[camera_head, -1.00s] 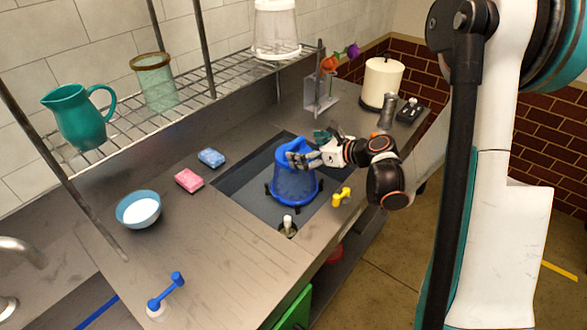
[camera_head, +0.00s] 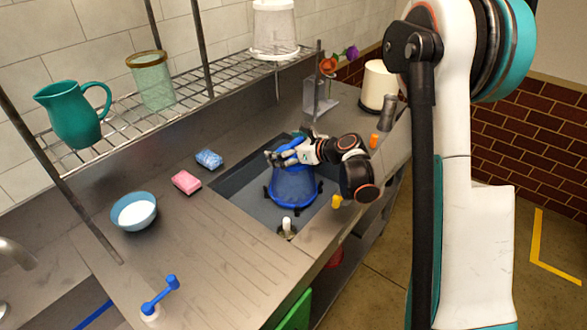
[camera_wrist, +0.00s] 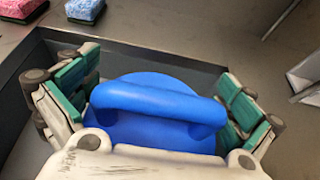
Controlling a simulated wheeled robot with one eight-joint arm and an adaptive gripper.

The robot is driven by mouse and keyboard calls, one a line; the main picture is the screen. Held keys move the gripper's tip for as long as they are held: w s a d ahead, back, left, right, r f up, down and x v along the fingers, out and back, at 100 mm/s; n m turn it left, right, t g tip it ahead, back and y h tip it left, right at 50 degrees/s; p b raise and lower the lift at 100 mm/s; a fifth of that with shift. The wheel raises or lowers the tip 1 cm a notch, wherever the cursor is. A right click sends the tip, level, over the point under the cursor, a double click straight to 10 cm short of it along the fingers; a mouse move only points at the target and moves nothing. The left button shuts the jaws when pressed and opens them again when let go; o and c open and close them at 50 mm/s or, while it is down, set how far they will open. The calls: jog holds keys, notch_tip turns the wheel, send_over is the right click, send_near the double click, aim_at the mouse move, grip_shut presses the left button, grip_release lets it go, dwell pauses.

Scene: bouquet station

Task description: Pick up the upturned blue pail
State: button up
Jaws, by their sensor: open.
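The upturned blue pail (camera_head: 293,190) stands in the dark sunken basin, on a stand with small black feet. Its closed end faces up. In the wrist view the blue pail (camera_wrist: 160,84) shows a raised bar across its top, between my fingers. My gripper (camera_head: 281,156) is at the pail's upper end in the head view and hides part of it. In the wrist view my gripper (camera_wrist: 160,98) is open, with green-padded fingers to the left and right of the blue top. Gaps show beside the pads; I cannot tell if any part touches.
A pink sponge (camera_head: 186,182) and a blue sponge (camera_head: 209,159) lie left of the basin (camera_head: 236,189). A white-topped knob (camera_head: 286,225) and a yellow knob (camera_head: 337,201) stand near its front. A wire shelf (camera_head: 185,93) hangs behind.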

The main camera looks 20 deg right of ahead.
jog(key=c, duration=1.3)
jog(key=shift+r, duration=0.1)
